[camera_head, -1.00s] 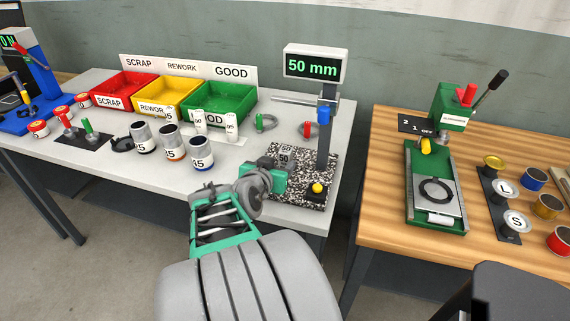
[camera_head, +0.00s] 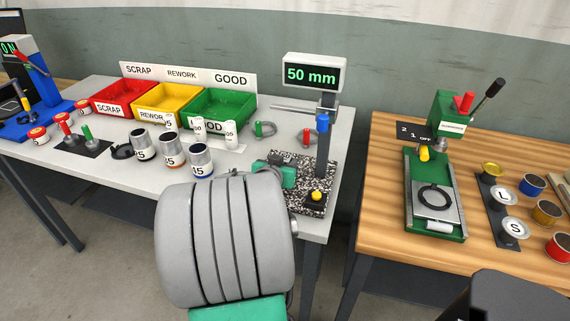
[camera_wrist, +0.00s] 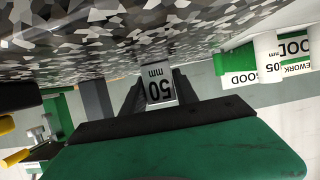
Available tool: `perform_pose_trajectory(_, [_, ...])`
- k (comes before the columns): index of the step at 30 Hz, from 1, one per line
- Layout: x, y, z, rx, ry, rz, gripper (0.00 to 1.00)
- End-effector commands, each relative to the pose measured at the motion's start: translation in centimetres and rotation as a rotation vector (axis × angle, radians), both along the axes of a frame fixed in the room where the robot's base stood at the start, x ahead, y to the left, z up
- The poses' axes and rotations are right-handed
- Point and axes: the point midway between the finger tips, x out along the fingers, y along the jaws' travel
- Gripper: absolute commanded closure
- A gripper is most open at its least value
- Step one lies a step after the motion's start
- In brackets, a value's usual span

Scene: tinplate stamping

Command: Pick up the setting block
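The setting block (camera_wrist: 160,88) is a small pale block marked "50 mm". In the wrist view it shows upside down between the dark fingers of my gripper (camera_wrist: 159,96), against the speckled plate (camera_wrist: 150,30). The fingers lie close on both sides of it; I cannot tell whether they press on it. In the head view my green gripper (camera_head: 282,172) is low over the speckled plate (camera_head: 312,172), and my arm hides part of it. The block seems to be still at the plate; no clear lift shows.
The gauge post (camera_head: 323,145) and its display (camera_head: 314,73), reading "50 mm", stand right behind my gripper. A yellow button (camera_head: 316,195) is at the plate's front. Labelled cans (camera_head: 201,160) stand to the left. Red, yellow and green bins (camera_head: 221,106) are behind.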

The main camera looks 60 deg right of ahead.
Motion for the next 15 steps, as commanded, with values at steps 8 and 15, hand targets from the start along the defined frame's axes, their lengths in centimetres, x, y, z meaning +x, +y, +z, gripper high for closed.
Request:
perform_pose_trajectory(8, [0.0, 0.01, 0.02, 0.0, 0.0, 0.0, 0.88])
perform_pose_trajectory(15, [0.01, 0.02, 0.01, 0.0, 0.0, 0.0, 1.0])
